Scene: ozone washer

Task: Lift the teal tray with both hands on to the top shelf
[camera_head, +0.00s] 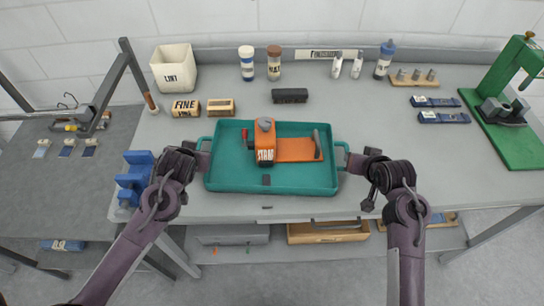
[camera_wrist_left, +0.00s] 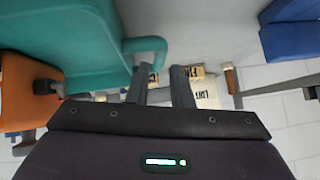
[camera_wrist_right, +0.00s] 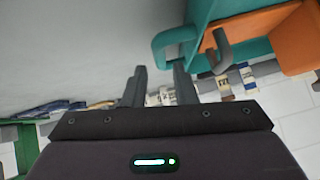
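The teal tray (camera_head: 225,178) lies on the grey workbench and holds an orange sander-like tool (camera_head: 295,150) with a grey knob. Its left handle shows in the left wrist view (camera_wrist_left: 150,45), its right handle in the right wrist view (camera_wrist_right: 163,42). My left gripper (camera_head: 204,156) is open at the tray's left end; the handle appears close to its fingertips, nearer one finger. My right gripper (camera_head: 350,160) is open at the right end, with the handle just past its fingertips. Neither grips a handle. I cannot make out a top shelf with certainty.
Behind the tray stand a LINT bin (camera_head: 174,70), a FINE box (camera_head: 186,108), a black block (camera_head: 290,96) and several bottles. A blue holder (camera_head: 134,178) is close to my left arm. A green press (camera_head: 505,110) stands at right. Bench right of the tray is clear.

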